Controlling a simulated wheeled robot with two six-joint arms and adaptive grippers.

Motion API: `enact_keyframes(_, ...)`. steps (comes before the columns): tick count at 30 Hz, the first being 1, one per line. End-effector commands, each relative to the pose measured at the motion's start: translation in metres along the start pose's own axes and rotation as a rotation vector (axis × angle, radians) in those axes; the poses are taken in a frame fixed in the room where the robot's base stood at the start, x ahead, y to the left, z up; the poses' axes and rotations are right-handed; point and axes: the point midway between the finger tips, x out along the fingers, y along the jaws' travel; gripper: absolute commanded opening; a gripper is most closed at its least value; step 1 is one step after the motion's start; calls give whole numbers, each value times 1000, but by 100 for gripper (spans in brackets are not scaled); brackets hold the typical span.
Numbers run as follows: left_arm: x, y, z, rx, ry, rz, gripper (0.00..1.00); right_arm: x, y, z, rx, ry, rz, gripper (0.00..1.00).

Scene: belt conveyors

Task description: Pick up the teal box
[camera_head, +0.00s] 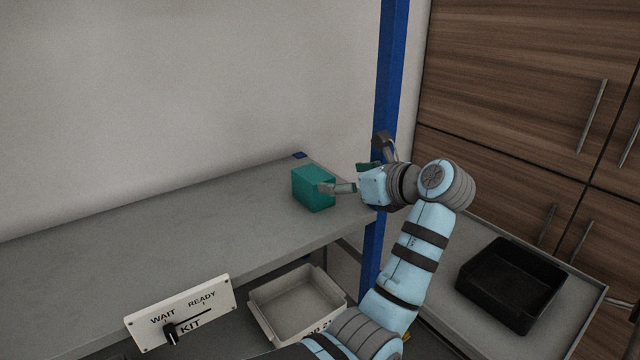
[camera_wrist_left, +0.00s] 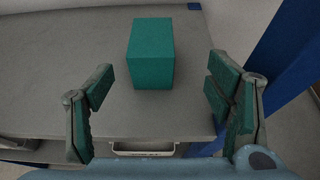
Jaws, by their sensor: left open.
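The teal box (camera_head: 312,188) sits upright on the grey shelf (camera_head: 200,225), near its right end. My left gripper (camera_head: 361,166) is open just to the right of the box, with one finger overlapping the box's right side in the head view. In the left wrist view the box (camera_wrist_left: 151,53) stands ahead of the open fingers (camera_wrist_left: 163,83), a little left of centre. Nothing is held between the fingers. I cannot tell whether the near finger touches the box. My right gripper is not in view.
A blue post (camera_head: 391,70) rises close behind my left gripper. A sign (camera_head: 181,313) with a lever is at the shelf's front. A pale bin (camera_head: 262,318) is below the shelf. A black tray (camera_head: 512,285) lies on a surface at right. The shelf left of the box is clear.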

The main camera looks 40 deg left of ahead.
Motion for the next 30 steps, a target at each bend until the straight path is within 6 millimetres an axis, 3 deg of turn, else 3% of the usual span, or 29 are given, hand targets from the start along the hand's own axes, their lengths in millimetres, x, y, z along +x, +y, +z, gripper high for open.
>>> enact_keyframes(3,32,1,0,1,-2,4,73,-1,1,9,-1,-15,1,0)
enact_keyframes(6,49,0,1,0,-2,1,73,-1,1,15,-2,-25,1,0)
enact_keyframes(15,100,6,8,0,-2,4,73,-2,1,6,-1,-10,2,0)
enact_keyframes(23,109,6,7,-3,0,2,73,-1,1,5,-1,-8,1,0)
enact_keyframes(30,109,6,7,-3,0,2,38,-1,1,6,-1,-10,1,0)
